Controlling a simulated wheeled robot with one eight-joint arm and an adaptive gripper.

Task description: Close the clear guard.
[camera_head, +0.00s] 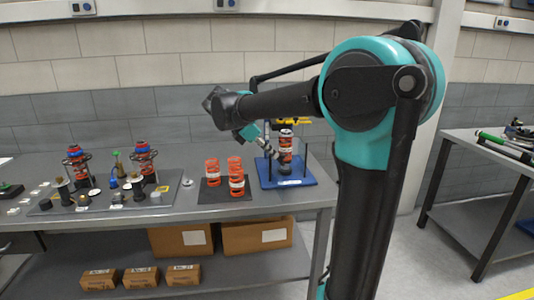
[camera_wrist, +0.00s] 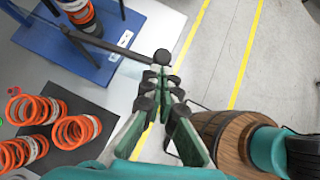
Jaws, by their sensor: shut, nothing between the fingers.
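The blue fixture base (camera_head: 297,181) stands at the right end of the bench, with black posts and a red and black coil-over unit (camera_head: 286,146) upright on it. In the wrist view the blue base (camera_wrist: 98,68) is at the upper left. A dark bar with a round black knob (camera_wrist: 161,57) reaches out from it. This bar may be part of the clear guard; no clear panel can be made out for certain. My gripper (camera_wrist: 160,76) is shut and empty, its tips appearing close to the knob; contact cannot be told. In the head view my gripper (camera_head: 268,150) is small beside the fixture.
Orange springs (camera_head: 236,176) stand on a dark mat left of the fixture. Farther left, a grey tray (camera_head: 105,205) carries several parts. Boxes (camera_head: 180,239) sit on the shelf below. In the wrist view, open floor with yellow lines lies beyond the bench edge.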

